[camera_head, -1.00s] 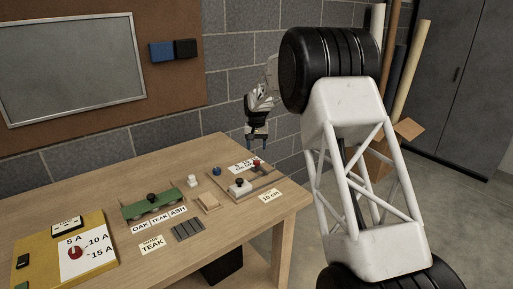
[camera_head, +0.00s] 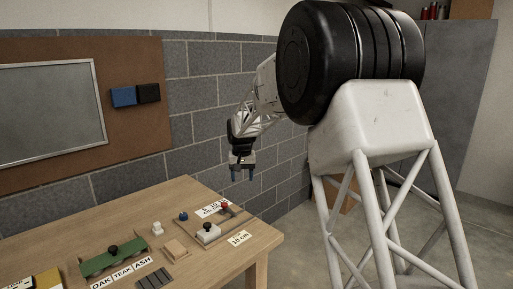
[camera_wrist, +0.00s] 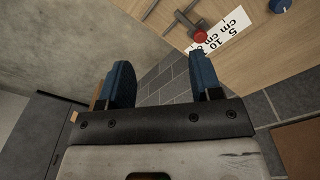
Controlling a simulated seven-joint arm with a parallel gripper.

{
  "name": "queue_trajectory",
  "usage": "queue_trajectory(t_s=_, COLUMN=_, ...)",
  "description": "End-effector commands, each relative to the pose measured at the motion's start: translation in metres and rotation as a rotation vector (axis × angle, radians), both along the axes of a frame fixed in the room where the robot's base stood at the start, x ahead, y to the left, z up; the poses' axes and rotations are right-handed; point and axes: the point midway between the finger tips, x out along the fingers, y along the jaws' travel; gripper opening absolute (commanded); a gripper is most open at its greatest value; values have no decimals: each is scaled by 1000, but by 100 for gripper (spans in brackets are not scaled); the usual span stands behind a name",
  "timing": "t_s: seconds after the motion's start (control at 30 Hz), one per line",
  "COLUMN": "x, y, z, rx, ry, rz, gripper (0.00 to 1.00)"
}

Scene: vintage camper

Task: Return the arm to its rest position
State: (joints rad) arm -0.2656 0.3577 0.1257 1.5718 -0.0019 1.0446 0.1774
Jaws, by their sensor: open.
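My gripper (camera_head: 242,174) hangs in the air above and behind the table's right back corner in the head view, fingers pointing down. Its two blue fingertips are spread apart with nothing between them; they also show in the wrist view (camera_wrist: 163,85). The wooden table (camera_head: 160,205) is below and to the left, apart from the fingers. My arm reaches in from the right side of the head view.
A grey block wall (camera_head: 205,100) stands behind. Open floor (camera_head: 300,235) lies right of the table.

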Motion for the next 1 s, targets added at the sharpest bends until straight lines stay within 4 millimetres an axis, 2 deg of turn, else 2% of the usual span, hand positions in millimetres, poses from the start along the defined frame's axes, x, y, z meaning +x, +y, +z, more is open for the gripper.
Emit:
queue_trajectory(t_s=0.1, x=-24, y=-20, z=20, rx=2, ry=-11, rz=-7, gripper=59)
queue_trajectory(t_s=0.4, x=-87, y=-64, z=58, rx=6, ry=-34, rz=-20, gripper=59)
queue_trajectory(t_s=0.7, x=-155, y=-104, z=86, rx=8, ry=-57, rz=-34, gripper=59)
queue_trajectory(t_s=1.0, x=-226, y=-139, z=103, rx=8, ry=-81, rz=-47, gripper=59)
